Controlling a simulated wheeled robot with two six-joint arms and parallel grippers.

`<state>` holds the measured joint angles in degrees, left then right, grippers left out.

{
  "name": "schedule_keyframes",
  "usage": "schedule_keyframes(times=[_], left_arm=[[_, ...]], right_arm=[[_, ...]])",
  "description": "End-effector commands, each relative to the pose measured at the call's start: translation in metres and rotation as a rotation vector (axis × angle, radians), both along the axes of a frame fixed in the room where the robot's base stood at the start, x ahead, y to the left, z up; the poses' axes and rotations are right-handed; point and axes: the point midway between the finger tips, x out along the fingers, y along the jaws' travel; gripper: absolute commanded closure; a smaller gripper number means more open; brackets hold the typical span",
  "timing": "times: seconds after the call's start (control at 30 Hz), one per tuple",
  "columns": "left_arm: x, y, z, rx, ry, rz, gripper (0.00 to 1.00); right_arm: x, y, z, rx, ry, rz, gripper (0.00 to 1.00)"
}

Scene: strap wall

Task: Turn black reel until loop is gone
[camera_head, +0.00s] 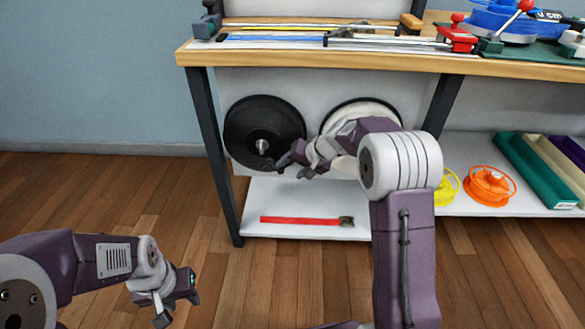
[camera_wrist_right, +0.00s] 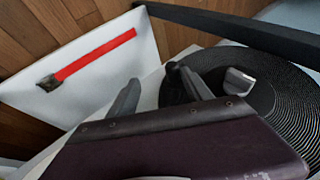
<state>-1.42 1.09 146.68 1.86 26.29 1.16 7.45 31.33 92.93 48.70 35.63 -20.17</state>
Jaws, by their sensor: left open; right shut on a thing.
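The black reel (camera_head: 250,122) is a ribbed dark disc upright on the white panel under the bench, with a grey hub piece (camera_head: 262,147) at its lower middle. It also fills the right of the right wrist view (camera_wrist_right: 285,100). My right gripper (camera_head: 287,167) is at the reel's lower right, shut on a part of it; its fingers hide the exact contact. I can make out no strap loop in either view. My left gripper (camera_head: 180,309) is open and empty above the wooden floor at lower left.
A white reel (camera_head: 372,104) sits right of the black one, partly behind my right arm. A red strap (camera_head: 300,220) with a dark buckle lies on the lower white shelf (camera_head: 270,195). Bench legs (camera_head: 218,150) flank the reels. Orange (camera_head: 490,184) and yellow spools stand right.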

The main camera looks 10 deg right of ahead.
Motion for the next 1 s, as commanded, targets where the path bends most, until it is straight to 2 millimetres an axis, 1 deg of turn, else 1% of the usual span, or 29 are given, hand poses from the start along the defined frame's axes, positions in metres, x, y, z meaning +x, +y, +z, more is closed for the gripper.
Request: schedule_keyframes(times=[0.03, 0.2, 0.27, 0.37, 0.5, 0.63, 0.77, 1.0], left_arm=[[0.0, 0.0, 0.0, 0.0, 0.0, 0.0, 0.59], [0.0, 0.0, 0.0, 0.0, 0.0, 0.0, 0.59], [0.0, 0.0, 0.002, 0.0, 0.0, 0.0, 0.59], [0.0, 0.0, 0.013, 0.0, 0.0, 0.0, 0.59], [0.0, 0.0, 0.032, 0.0, 0.0, 0.0, 0.59], [0.0, 0.0, 0.043, 0.0, 0.0, 0.0, 0.59], [0.0, 0.0, 0.047, 0.0, 0.0, 0.0, 0.59], [0.0, 0.0, 0.046, 0.0, 0.0, 0.0, 0.59]], right_arm=[[-0.002, -0.002, -0.005, -0.005, 0.01, 0.002, 0.59], [-0.002, -0.001, -0.005, -0.004, 0.01, 0.003, 0.59], [-0.004, -0.002, -0.001, -0.004, 0.009, 0.003, 0.59], [-0.011, -0.007, 0.014, -0.003, 0.009, 0.001, 0.59], [-0.027, -0.019, 0.042, -0.002, 0.007, 0.0, 0.59], [-0.04, -0.028, 0.061, -0.002, 0.005, 0.0, 0.59], [-0.047, -0.033, 0.07, -0.003, 0.002, 0.0, 0.59], [-0.048, -0.034, 0.071, -0.001, 0.0, 0.0, 0.59]])
